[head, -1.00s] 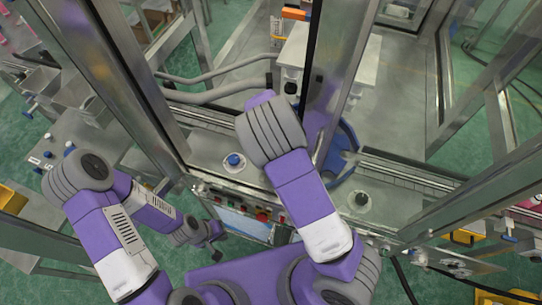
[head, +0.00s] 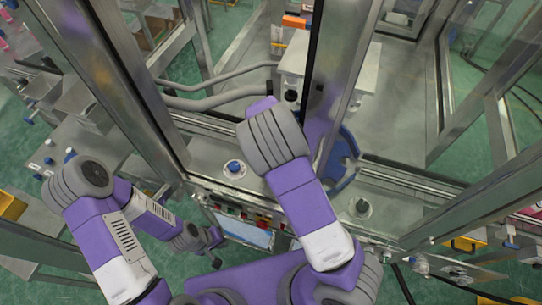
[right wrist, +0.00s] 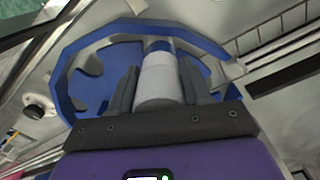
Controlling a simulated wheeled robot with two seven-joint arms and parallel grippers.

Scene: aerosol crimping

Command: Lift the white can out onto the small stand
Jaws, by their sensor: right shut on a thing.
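The white can (right wrist: 158,80) is between the fingers of my right gripper (right wrist: 159,88) in the right wrist view, a finger on each side. A blue part shows at its far end. The gripper is shut on it. A blue wheel with rounded notches (right wrist: 88,80) lies around and behind the can; I cannot tell whether the can is clear of it. In the head view my right forearm hides the can and right gripper. My left gripper (head: 216,249) hangs in front of the console, its fingers apart and empty. I cannot make out the small stand for certain.
The blue wheel also shows in the head view (head: 343,160), inside a metal-framed machine. A steel post (head: 345,85) stands close to my right arm. A white block (head: 355,62) stands behind.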

